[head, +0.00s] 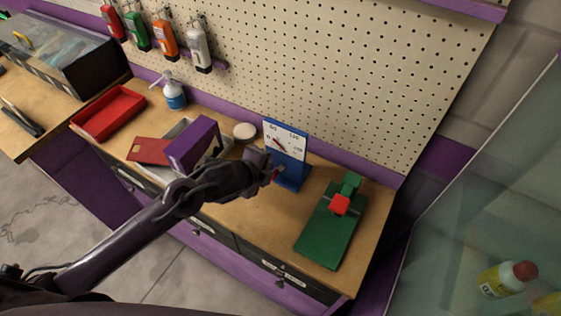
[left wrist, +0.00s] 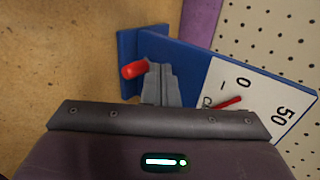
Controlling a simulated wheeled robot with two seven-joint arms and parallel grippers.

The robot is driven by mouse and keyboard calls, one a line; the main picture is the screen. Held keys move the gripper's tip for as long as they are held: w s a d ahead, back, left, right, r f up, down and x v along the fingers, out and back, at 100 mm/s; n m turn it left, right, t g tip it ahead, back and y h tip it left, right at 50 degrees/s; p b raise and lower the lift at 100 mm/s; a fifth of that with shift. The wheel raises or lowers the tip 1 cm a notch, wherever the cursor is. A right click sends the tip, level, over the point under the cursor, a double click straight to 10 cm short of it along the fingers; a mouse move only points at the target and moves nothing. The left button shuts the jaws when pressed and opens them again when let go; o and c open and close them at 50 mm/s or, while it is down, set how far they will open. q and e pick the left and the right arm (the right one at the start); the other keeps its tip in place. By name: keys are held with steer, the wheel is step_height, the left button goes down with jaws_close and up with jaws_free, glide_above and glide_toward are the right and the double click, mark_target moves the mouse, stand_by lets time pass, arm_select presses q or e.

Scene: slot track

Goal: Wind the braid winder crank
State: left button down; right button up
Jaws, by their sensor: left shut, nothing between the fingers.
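A blue upright stand (head: 290,174) with a white dial face (head: 285,138) and red pointer stands on the workbench; I take it for the braid winder. In the left wrist view the blue stand (left wrist: 185,58) shows close up, with its dial face (left wrist: 255,100) at the right. A red handle (left wrist: 134,70) sticks out in front of the stand. My left gripper (head: 273,173) is shut and empty at the front of the stand. Its closed fingers (left wrist: 158,72) are right beside the red handle, and I cannot tell whether they touch it. My right gripper is not in view.
A green base with a red block (head: 339,205) lies right of the stand. Left of it are a purple box (head: 193,143), a white round item (head: 245,131), a red tray (head: 108,110) and a pump bottle (head: 174,94). A pegboard (head: 330,70) rises behind.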

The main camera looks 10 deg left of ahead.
arm_select(q)
steer(key=shift+d+r, duration=0.1)
steer(key=shift+r, duration=0.15)
steer(key=shift+f, duration=0.15)
steer(key=shift+a+f, duration=0.2)
steer(key=shift+a, duration=0.05)
steer(key=shift+s+a, duration=0.4)
steer(key=shift+s, duration=0.7)
steer(key=shift+s+a, duration=0.35)
steer(key=shift+s, duration=0.7)
steer(key=shift+s+a, duration=0.4)
steer(key=shift+s, duration=0.7)
steer(key=shift+s, duration=0.1)
